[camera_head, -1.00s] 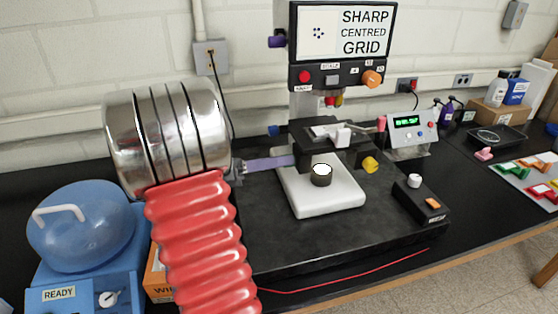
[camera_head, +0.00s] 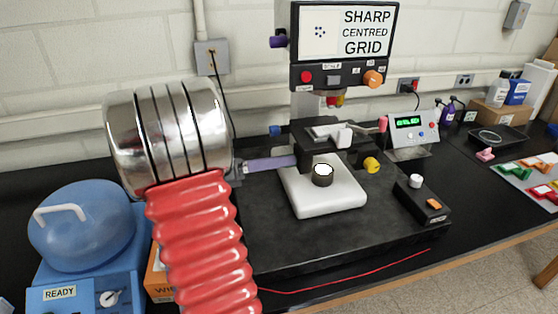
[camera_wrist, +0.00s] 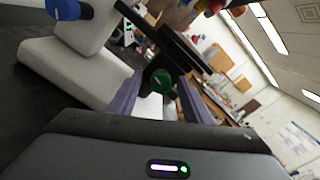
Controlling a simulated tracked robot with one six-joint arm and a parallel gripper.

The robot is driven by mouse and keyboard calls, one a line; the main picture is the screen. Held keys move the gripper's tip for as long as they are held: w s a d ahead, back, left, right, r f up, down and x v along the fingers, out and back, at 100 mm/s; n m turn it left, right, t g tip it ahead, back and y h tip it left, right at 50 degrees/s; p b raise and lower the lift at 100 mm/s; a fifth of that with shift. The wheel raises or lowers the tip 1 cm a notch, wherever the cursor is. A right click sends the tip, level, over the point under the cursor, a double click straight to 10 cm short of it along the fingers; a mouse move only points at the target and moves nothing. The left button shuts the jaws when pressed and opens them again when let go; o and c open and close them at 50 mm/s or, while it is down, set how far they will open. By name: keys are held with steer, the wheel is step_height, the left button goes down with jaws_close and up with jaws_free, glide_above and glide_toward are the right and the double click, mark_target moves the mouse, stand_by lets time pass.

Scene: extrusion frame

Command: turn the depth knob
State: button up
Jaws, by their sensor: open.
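My gripper (camera_head: 270,163) is open, with one purple finger visible in the head view, reaching right toward the left side of the microscope stage (camera_head: 325,131). In the wrist view a round green knob (camera_wrist: 160,79) shows between the two purple fingers of my gripper (camera_wrist: 157,88). I cannot tell whether the fingers touch it. The green knob is hidden in the head view. No readable label says which knob is the depth knob. Other knobs are blue (camera_head: 274,131), yellow (camera_head: 371,165), purple (camera_head: 278,41) and orange (camera_head: 373,78).
The microscope has a white base (camera_head: 330,198) on a dark slab. A screen (camera_head: 345,33) reads "SHARP CENTRED GRID". A box with a green readout (camera_head: 411,134) and a small control box (camera_head: 423,199) stand to the right. A blue machine (camera_head: 82,226) stands at left.

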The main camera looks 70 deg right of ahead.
steer(key=v, duration=0.7)
steer(key=shift+w, duration=0.2)
steer(key=m, duration=0.7)
steer(key=shift+s+a, duration=0.1)
steer(key=shift+s, duration=0.15)
stand_by(0.3)
steer(key=x, duration=0.7)
steer(key=shift+s, duration=0.25)
